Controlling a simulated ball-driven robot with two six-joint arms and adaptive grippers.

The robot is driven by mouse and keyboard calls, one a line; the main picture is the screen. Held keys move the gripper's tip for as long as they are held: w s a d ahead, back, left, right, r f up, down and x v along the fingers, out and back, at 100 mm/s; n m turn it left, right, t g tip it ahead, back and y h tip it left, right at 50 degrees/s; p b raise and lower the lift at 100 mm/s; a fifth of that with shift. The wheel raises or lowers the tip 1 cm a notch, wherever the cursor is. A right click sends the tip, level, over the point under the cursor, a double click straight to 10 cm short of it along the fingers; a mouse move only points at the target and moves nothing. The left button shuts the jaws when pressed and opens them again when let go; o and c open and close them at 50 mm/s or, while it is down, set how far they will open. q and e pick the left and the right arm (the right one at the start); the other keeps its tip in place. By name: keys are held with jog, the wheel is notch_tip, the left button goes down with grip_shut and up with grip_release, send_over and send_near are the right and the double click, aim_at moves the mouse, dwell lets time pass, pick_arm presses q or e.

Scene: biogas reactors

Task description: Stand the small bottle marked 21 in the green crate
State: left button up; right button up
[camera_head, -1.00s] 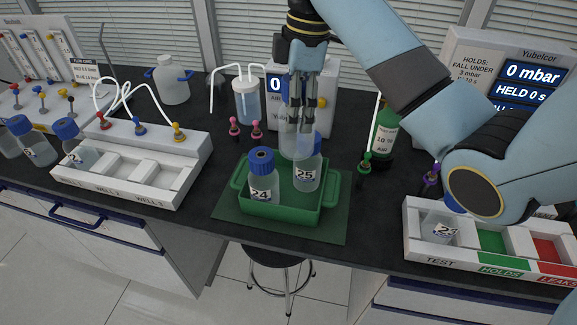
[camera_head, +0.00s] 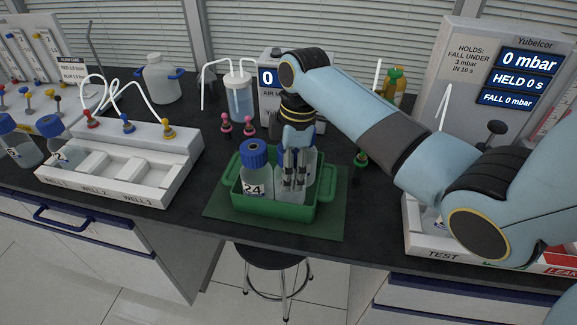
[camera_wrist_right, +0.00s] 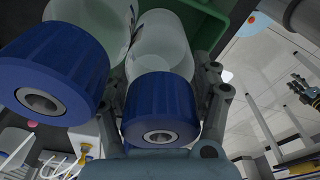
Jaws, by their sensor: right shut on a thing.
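The green crate (camera_head: 325,200) stands on a green mat in the middle of the bench. The bottle marked 24 (camera_head: 254,177) stands in its left part. My right gripper (camera_head: 293,183) points down into the crate, shut on a small clear bottle (camera_head: 280,186); its blue cap (camera_wrist_right: 160,105) shows between the fingers in the right wrist view. I cannot read its number, nor tell whether it touches the crate floor. The wrist view shows another blue cap (camera_wrist_right: 55,65) close beside the held bottle. My left gripper is not in view.
A test block (camera_head: 425,245) at the right is partly hidden by my arm.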

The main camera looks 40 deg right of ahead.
jog(key=o, duration=1.5)
jog(key=shift+f, duration=0.1)
jog(key=r+p, duration=0.4)
jog(key=r, duration=0.1)
jog(key=r+p, duration=0.2)
jog(key=shift+s+d+r, duration=0.15)
jog(key=shift+s+d, duration=0.05)
jog(key=shift+d, duration=0.2)
jog(key=shift+r, duration=0.2)
jog(key=shift+a, duration=0.1)
